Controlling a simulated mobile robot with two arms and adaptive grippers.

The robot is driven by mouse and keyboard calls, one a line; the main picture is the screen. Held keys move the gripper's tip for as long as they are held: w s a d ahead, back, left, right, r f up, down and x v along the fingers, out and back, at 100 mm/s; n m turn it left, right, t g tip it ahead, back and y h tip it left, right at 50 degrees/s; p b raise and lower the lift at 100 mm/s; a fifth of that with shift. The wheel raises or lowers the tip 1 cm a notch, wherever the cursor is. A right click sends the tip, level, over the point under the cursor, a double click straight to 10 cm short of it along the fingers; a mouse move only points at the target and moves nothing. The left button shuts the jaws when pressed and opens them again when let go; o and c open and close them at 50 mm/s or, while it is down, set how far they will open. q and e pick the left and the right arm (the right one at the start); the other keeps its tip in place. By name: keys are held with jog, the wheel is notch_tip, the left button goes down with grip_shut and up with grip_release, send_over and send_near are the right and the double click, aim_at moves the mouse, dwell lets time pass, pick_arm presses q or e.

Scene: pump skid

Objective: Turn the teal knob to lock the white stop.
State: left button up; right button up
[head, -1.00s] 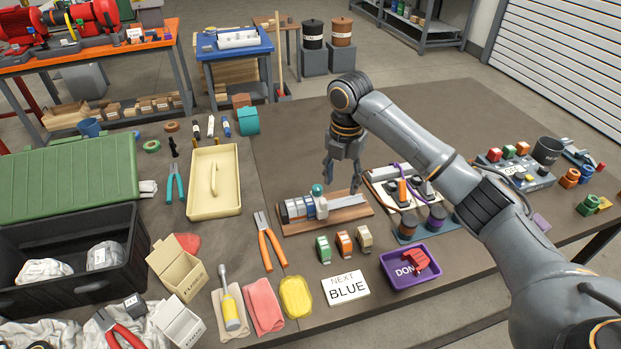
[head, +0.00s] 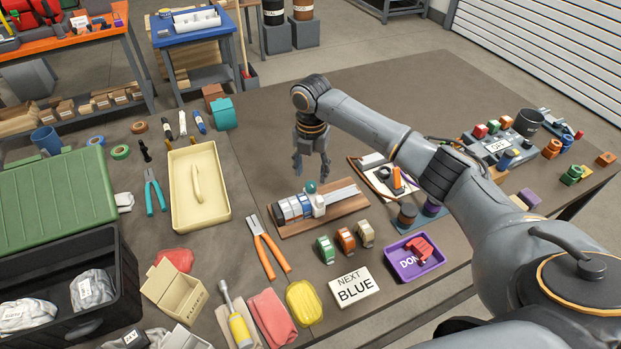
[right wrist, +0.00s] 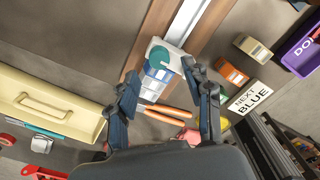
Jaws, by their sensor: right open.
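The teal knob (head: 311,187) sits on top of the white stop (head: 318,204), which stands on a pale metal rail (head: 343,192) on a wooden board. A row of blue, white and grey blocks (head: 293,208) stands on the rail against the stop's left side. My right gripper (head: 311,176) points down just above the knob, open and empty. In the right wrist view the teal knob (right wrist: 164,57) shows beyond and between the open fingertips (right wrist: 163,74). I cannot tell whether a finger touches it. My left gripper is not in view.
Green, orange and beige blocks (head: 345,240) stand in front of the board. A "NEXT BLUE" card (head: 354,288) and a purple tray (head: 434,262) with a red piece lie nearer. Orange-handled pliers (head: 268,245) lie left of the board.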

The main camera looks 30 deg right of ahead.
aim_at(311, 184)
notch_tip(311, 184, down, 5)
jog(key=shift+r+p, duration=0.2)
jog(key=shift+p, duration=0.1)
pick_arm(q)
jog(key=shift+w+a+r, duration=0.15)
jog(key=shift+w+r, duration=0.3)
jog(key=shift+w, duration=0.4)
pick_arm(e)
grip_shut()
